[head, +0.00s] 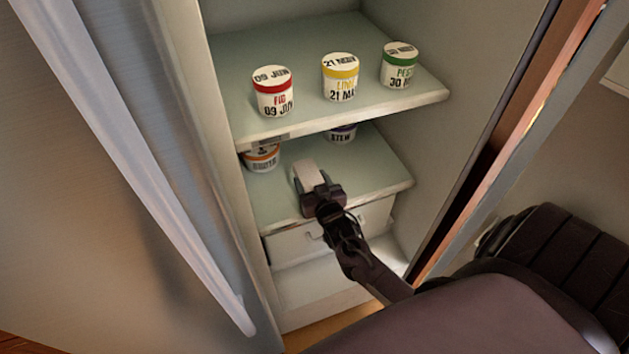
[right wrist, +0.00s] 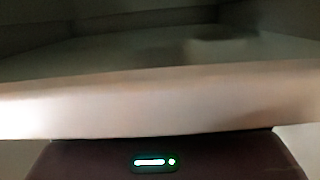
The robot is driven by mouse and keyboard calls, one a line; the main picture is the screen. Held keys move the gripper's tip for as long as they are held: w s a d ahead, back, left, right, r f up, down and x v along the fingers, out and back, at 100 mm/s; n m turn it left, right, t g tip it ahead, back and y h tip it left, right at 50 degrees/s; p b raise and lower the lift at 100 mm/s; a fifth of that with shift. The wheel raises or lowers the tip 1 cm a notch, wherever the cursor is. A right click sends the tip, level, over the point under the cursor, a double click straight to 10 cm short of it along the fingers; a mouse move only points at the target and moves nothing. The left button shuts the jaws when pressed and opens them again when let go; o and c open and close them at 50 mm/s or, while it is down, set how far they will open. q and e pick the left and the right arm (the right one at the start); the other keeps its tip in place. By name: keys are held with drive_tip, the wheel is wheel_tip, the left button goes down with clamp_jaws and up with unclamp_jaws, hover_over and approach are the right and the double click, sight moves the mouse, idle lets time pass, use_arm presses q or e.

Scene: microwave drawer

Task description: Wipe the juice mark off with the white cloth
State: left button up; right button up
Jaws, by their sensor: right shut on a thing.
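My right gripper (head: 318,194) reaches over the lower fridge shelf (head: 375,170). It is shut on a pale, folded-looking thing, which I take for the white cloth (head: 308,175). The cloth is at or just above the shelf surface; I cannot tell whether it touches. In the right wrist view a pale band (right wrist: 150,98) crosses the whole picture in front of my dark gripper body; I cannot tell whether it is cloth or shelf edge. I cannot make out a juice mark; the cloth and gripper cover part of the shelf. My left gripper is out of view.
An orange-banded tub (head: 262,158) and a purple-banded tub (head: 342,133) stand on the lower shelf, partly hidden. A drawer (head: 293,241) is below.

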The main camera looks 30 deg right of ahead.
sight(336, 180)
drive_tip(key=shift+s+d+f+p, duration=0.1)
drive_tip(key=shift+s+d+p, duration=0.25)
drive_tip(key=shift+d, duration=1.3)
drive_tip(key=shift+s+d+r+p, duration=0.1)
drive_tip(key=shift+s+d+p, duration=0.3)
drive_tip(key=shift+d, duration=1.25)
drive_tip(key=shift+s+d+f+p, duration=0.15)
drive_tip(key=shift+s+d, duration=0.35)
drive_tip(key=shift+d, duration=1.15)
drive_tip(key=shift+w+a+p, duration=0.2)
drive_tip(key=shift+a+p, duration=0.05)
drive_tip(key=shift+a, duration=0.55)
drive_tip(key=shift+w+a+p, duration=0.15)
drive_tip(key=shift+a+p, duration=0.05)
drive_tip(key=shift+a, duration=0.55)
drive_tip(key=shift+w+a+p, duration=0.15)
drive_tip(key=shift+w+a, duration=0.15)
drive_tip(key=shift+a, duration=0.85)
drive_tip(key=shift+w+a+p, duration=0.15)
drive_tip(key=shift+w+a, duration=0.1)
drive_tip(key=shift+a, duration=0.9)
drive_tip(key=shift+w+a+p, duration=0.15)
drive_tip(key=shift+w+a, duration=0.15)
drive_tip(key=shift+a, duration=0.85)
drive_tip(key=shift+r, duration=0.2)
wheel_tip(336, 180, up, 6)
drive_tip(key=p, duration=0.6)
drive_tip(key=shift+d, duration=0.1)
wheel_tip(336, 180, up, 3)
drive_tip(key=p, duration=0.3)
